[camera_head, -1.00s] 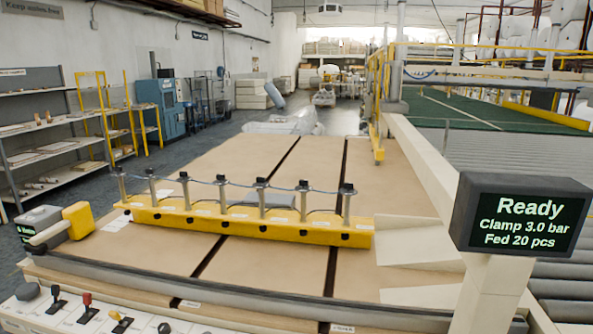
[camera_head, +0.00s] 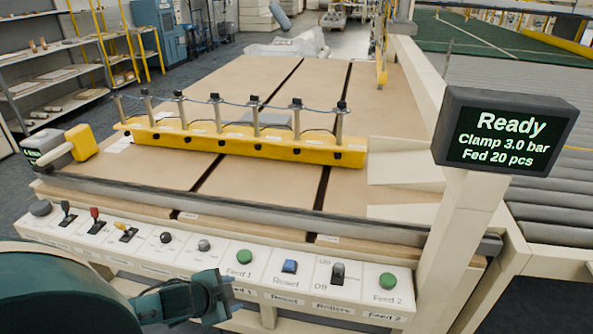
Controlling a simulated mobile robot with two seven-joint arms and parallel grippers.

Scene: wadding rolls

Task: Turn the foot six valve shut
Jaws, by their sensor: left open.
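A yellow clamp bar (camera_head: 240,143) lies across the brown boards of the table. Several grey posts with dark caps stand along it, joined by a thin cable, and small dark knobs line its front face. The labels are too small to read, so I cannot tell which part is the foot six valve. My left gripper (camera_head: 217,297) is open and empty at the lower left, in front of the control panel and well short of the bar. My right gripper is not in view.
The control panel (camera_head: 215,262) along the table's front edge carries levers, a green Feed 1 button (camera_head: 245,256), a blue Reset button (camera_head: 290,266) and a green Feed 2 button (camera_head: 388,281). A display (camera_head: 505,131) reads Ready, Clamp 3.0 bar, Fed 20 pcs. Shelves (camera_head: 60,75) stand at left.

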